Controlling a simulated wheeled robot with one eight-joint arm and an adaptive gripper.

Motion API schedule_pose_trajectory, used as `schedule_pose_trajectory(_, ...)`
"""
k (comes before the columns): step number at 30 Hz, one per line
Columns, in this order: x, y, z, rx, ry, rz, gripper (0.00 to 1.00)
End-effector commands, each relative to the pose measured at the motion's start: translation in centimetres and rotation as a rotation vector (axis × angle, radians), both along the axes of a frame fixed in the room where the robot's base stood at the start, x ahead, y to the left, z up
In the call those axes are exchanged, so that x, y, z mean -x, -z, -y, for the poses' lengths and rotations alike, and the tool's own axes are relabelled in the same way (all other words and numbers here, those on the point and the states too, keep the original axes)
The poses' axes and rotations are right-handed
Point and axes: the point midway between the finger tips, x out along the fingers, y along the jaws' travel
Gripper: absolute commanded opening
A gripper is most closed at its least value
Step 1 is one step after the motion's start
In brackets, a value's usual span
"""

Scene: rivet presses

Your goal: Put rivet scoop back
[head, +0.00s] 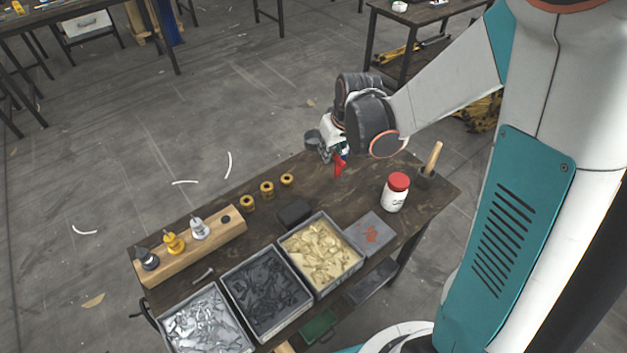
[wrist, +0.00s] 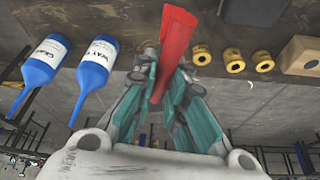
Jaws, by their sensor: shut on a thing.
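The rivet scoop is red. It shows below my gripper in the head view (head: 339,166) and stands up between the fingers in the wrist view (wrist: 177,45). My gripper (head: 331,153) is shut on the scoop, over the far end of the dark workbench (head: 345,203). In the wrist view the fingers (wrist: 172,72) close around the scoop's lower part. My wrist hides much of the grip in the head view. I cannot tell whether the scoop touches the bench.
Three rivet bins (head: 355,268) line the near edge. A red-lidded jar (head: 396,193) and a wooden-handled tool (head: 432,160) stand right of my gripper. Yellow rings (head: 266,189) and a wooden block (head: 217,240) lie left. Blue bottles (wrist: 97,68) show in the wrist view.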

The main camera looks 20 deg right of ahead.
Motion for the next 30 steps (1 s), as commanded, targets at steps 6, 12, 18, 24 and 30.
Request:
schedule_pose_trajectory(6, -1.8, -5.3, 0.6, -0.005, -0.127, 0.004, 0.00)
schedule_pose_trajectory(12, -2.2, -7.8, 0.7, -0.007, -0.186, 0.009, 0.00)
schedule_pose_trajectory(18, -2.3, -4.9, 0.7, -0.007, -0.193, 0.009, 0.00)
schedule_pose_trajectory(24, -2.3, 0.1, 0.7, -0.007, -0.193, 0.010, 0.00)
schedule_pose_trajectory(30, -2.3, 4.8, 0.7, -0.007, -0.192, 0.010, 0.00)
